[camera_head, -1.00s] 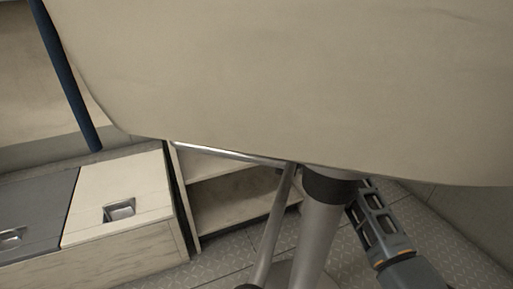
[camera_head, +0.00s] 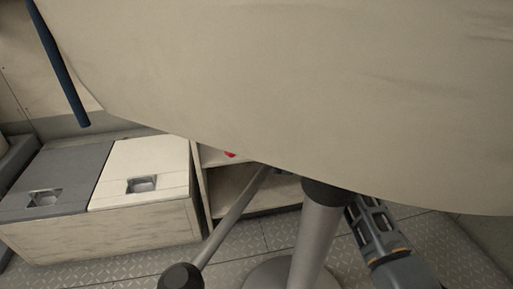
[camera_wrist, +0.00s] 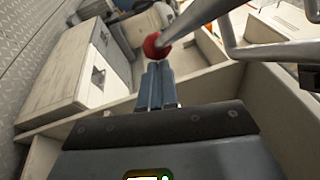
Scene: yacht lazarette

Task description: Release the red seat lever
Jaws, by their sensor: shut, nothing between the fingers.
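The lever's red ball knob (camera_wrist: 155,46) shows in the wrist view, at the end of a grey rod (camera_wrist: 203,22) running to the upper right. My gripper (camera_wrist: 157,66) is shut and empty, its tips right below the knob; I cannot tell if they touch it. In the head view the pale seat (camera_head: 300,90) fills the top and hides my gripper. A small red spot (camera_head: 230,154) shows at the seat's lower edge; I cannot tell if it is the same knob. The seat stands on a grey pedestal (camera_head: 312,240).
A grey rod with a dark knob (camera_head: 180,277) slants out near the pedestal. White and grey lockers (camera_head: 140,165) stand at left, beside an open shelf (camera_head: 255,190). A dark blue pole (camera_head: 62,70) is upper left. Patterned floor (camera_head: 240,235) is open between them.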

